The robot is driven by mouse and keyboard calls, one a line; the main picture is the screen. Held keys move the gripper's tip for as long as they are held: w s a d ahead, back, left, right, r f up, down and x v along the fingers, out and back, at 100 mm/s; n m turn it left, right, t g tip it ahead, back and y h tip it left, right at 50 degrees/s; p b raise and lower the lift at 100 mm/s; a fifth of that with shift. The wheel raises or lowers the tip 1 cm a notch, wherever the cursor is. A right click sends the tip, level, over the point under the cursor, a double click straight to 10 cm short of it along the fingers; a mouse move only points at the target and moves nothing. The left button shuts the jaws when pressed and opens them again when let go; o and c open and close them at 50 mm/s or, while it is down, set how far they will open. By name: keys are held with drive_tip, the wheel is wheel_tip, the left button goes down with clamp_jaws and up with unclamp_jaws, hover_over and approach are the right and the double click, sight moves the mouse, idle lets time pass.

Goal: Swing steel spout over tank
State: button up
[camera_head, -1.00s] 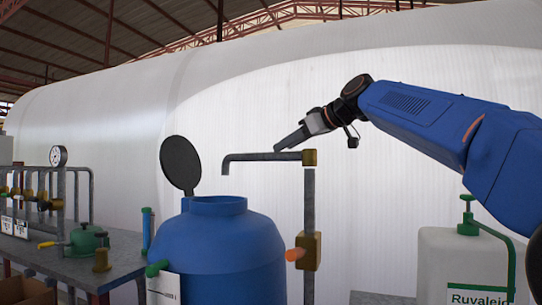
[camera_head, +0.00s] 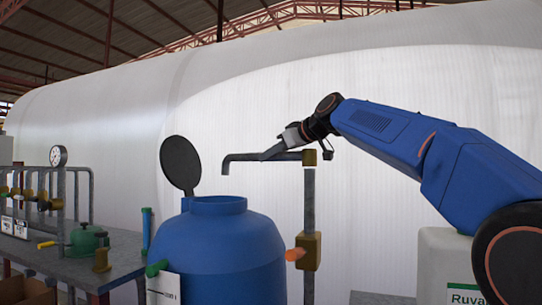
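The grey steel spout (camera_head: 243,157) is a horizontal pipe with a down-turned end at its left. It joins a brass block on top of an upright pipe (camera_head: 309,200). The blue tank (camera_head: 225,245) stands below and left, its round mouth facing up and its dark round lid (camera_head: 181,165) raised behind it. In the picture the spout's end appears above the mouth; the depth between them is unclear. My gripper (camera_head: 268,153) points down-left, its fingers overlapping the spout just left of the brass block. I cannot tell whether they touch it or how far apart they are.
A brass valve with an orange handle (camera_head: 294,254) sits on the upright pipe. A white container (camera_head: 442,250) stands at right, partly behind my arm. A bench (camera_head: 110,270) with a gauge, pipes and a green fitting is at left.

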clamp_jaws()
drive_tip(key=shift+s+a+n+g+y, duration=0.5)
drive_tip(key=shift+s+n+g, duration=0.1)
drive_tip(key=shift+s+n, duration=0.1)
drive_tip(key=o, duration=0.6)
unclamp_jaws()
drive_tip(key=shift+c, duration=0.2)
drive_tip(key=shift+d, duration=0.1)
drive_tip(key=v, duration=1.7)
